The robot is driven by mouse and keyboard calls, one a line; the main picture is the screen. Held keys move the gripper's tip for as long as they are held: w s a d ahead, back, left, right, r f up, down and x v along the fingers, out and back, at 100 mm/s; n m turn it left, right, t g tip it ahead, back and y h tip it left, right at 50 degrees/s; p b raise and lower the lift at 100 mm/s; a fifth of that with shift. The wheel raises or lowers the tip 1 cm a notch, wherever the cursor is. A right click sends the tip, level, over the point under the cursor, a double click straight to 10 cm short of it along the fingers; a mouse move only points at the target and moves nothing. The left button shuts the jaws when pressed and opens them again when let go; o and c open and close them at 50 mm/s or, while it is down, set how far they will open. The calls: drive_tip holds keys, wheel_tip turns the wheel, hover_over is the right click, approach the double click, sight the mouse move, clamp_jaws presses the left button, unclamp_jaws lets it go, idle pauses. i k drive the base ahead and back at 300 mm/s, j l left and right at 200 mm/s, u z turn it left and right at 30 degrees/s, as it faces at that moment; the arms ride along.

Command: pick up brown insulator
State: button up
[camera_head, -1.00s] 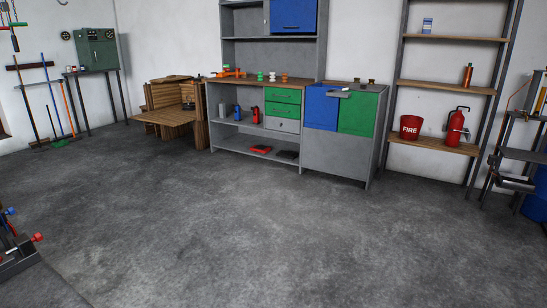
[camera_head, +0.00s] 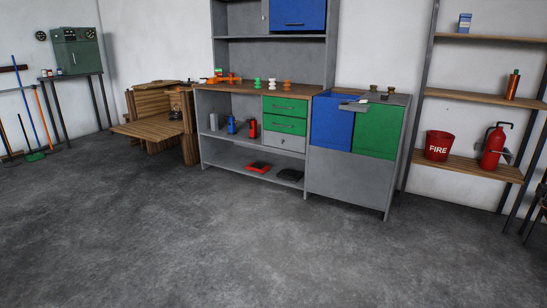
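Two small brown spool-shaped things, which look like brown insulators, stand on top of the grey cabinet with blue and green doors. One brown insulator (camera_head: 373,88) is at the left and the other brown insulator (camera_head: 391,90) is just right of it. They are small at this distance, so fine detail is unclear. My gripper is not in view.
The cabinet (camera_head: 345,172) adjoins a workbench (camera_head: 240,89) holding a green insulator (camera_head: 257,83), a white one (camera_head: 271,84), an orange one (camera_head: 287,84) and orange items. Shelves at right hold a fire bucket (camera_head: 439,146) and an extinguisher (camera_head: 493,147). The concrete floor ahead is clear.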

sight(286, 84)
drive_tip(key=i, duration=3.75)
